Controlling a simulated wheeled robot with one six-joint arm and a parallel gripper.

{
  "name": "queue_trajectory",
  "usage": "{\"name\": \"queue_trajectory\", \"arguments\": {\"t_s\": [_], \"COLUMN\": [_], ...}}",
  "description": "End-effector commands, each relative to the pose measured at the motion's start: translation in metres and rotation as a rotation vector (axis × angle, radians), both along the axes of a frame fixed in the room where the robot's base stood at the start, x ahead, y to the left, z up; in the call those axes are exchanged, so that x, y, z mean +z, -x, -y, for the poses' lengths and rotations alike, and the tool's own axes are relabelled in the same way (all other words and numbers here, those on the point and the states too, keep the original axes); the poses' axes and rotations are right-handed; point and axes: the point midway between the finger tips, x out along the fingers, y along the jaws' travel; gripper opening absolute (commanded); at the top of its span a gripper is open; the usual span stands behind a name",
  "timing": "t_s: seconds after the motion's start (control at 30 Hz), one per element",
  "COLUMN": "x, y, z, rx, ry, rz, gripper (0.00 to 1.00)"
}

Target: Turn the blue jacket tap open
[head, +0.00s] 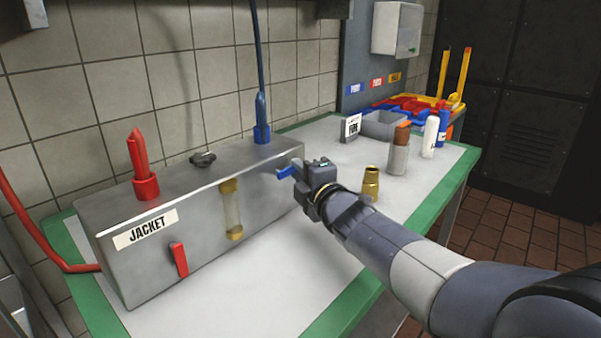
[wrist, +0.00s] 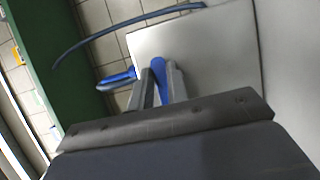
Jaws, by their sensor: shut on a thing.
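The metal jacket box (head: 205,245), labelled JACKET, stands on the table. The blue tap handle (head: 285,173) is at the right end of its front face. My gripper (head: 299,172) is at this handle, and its body hides part of it. In the wrist view the two fingers (wrist: 160,88) are closed on either side of the blue tap handle (wrist: 158,67). The handle's pivot and exact angle are mostly hidden. A second blue part (wrist: 116,81) lies left of the fingers in the wrist view.
A red tap handle (head: 179,259) hangs at the box's front left. A blue hose fitting (head: 262,118) rises behind my gripper. A brass fitting (head: 371,184) and an orange-topped container (head: 398,155) stand to the right. The white tabletop (head: 225,295) in front is clear.

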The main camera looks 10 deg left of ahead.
Motion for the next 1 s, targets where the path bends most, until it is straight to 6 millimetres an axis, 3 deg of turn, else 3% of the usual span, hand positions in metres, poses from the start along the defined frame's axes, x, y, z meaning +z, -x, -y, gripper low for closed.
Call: {"name": "queue_trajectory", "arguments": {"t_s": [0.47, 1.0], "x": [0.0007, -0.0088], "y": [0.0001, 0.0045], "z": [0.0001, -0.0022], "rx": [0.0, -0.002], "ry": [-0.043, -0.277], "rz": [-0.08, -0.483], "gripper": [0.0, 0.0]}}
